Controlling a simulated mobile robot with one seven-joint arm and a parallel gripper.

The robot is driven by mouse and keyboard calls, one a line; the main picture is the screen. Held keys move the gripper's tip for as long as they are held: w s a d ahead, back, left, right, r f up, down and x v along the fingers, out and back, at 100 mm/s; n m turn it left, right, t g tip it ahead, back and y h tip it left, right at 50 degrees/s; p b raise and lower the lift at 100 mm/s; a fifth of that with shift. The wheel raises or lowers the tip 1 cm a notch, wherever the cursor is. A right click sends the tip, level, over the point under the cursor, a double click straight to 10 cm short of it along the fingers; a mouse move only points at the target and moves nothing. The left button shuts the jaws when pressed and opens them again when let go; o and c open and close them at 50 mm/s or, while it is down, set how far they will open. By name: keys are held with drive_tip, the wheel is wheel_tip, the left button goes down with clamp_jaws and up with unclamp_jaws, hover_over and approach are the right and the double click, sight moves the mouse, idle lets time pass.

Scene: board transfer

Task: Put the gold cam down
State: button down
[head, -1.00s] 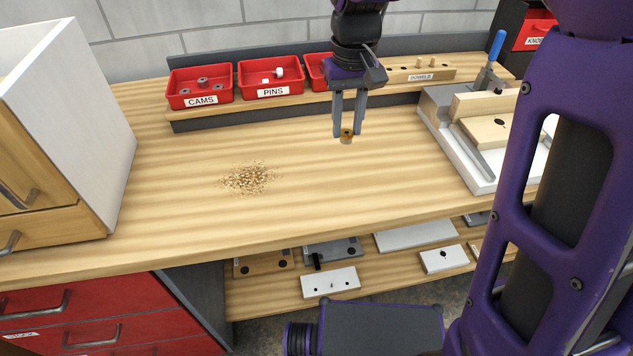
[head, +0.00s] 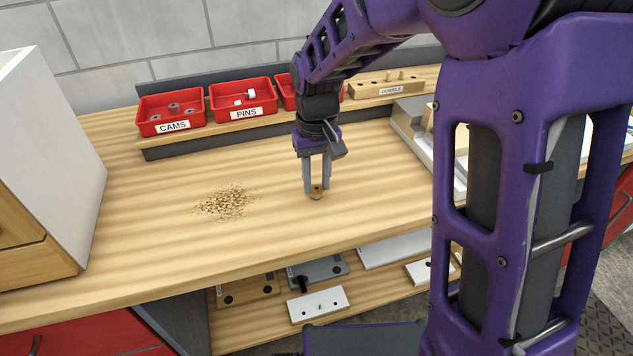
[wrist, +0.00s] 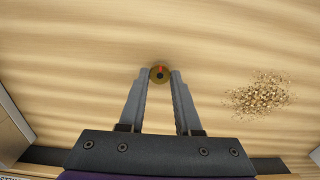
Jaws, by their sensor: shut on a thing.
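The gold cam (head: 316,192) is a small round piece between the fingertips of my gripper (head: 316,188). In the wrist view the cam (wrist: 159,75) shows from above as a gold disc with a dark centre and a red mark. My gripper (wrist: 159,77) is shut on it there, one finger on each side. The cam is at or just above the workbench top (head: 270,165); I cannot tell whether it touches the wood.
A pile of wood shavings (head: 226,203) lies left of my gripper. Red bins marked CAMS (head: 172,113) and PINS (head: 243,98) stand at the back. A white cabinet (head: 60,150) is at the left. The bench around the cam is clear.

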sight(317, 188)
drive_tip(key=shift+f, duration=0.2)
drive_tip(key=c, duration=1)
unclamp_jaws()
drive_tip(key=shift+f, duration=0.1)
drive_tip(key=shift+c, duration=0.2)
drive_tip(key=o, duration=0.4)
drive_tip(key=shift+o, duration=0.2)
wheel_tip(317, 188, up, 12)
drive_tip(key=p, duration=0.2)
drive_tip(key=shift+r, duration=0.25)
